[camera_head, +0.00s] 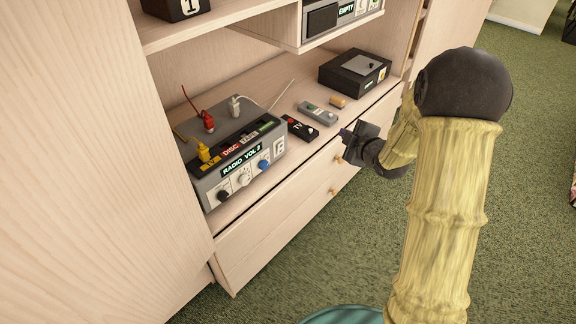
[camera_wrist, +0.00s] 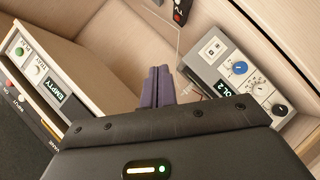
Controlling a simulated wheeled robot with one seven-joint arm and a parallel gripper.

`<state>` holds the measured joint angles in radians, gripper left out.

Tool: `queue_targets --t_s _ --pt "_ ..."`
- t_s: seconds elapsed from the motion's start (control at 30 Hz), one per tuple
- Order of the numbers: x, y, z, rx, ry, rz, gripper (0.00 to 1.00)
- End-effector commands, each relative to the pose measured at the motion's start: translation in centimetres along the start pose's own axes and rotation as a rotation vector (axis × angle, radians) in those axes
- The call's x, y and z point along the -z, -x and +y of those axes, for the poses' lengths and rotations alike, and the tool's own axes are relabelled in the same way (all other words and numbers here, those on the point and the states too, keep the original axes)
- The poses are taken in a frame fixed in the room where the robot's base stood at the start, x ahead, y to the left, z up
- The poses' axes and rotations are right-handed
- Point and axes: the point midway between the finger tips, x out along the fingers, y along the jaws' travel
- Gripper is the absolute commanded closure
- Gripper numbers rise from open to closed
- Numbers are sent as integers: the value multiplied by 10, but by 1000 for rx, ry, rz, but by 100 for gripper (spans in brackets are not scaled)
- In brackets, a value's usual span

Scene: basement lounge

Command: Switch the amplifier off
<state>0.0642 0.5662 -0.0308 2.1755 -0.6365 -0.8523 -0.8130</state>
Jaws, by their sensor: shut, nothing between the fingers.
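The amplifier (camera_head: 235,175) is a grey box on the cabinet's open shelf. Its lit display reads "RADIO VOL 2". Its front carries black, white and blue knobs and, at the right end, a small white switch plate (camera_head: 280,147). In the wrist view the amplifier (camera_wrist: 228,76) is at the right, tilted, with the switch plate (camera_wrist: 213,48) at its upper left end. I cannot tell the switch's position. My gripper (camera_head: 352,143) is right of the amplifier, apart from it, in front of the shelf edge. Its fingers (camera_wrist: 160,84) are shut and empty.
Red (camera_head: 207,121), yellow and white plugs stand on the amplifier's top. A black remote (camera_head: 299,128), a grey remote (camera_head: 318,112) and a black box (camera_head: 354,72) lie to its right. A player reading "EMPTY" (camera_head: 345,10) sits above. The green carpet in front is clear.

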Motion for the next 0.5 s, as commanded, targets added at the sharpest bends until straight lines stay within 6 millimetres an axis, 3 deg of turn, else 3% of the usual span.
queue_targets --t_s 0.03,0.2,0.5 --pt "-10 -18 -23 -17 46 44 100" --pt "-15 -51 -59 -90 208 204 100" --pt "-27 -90 -132 -257 443 479 100"
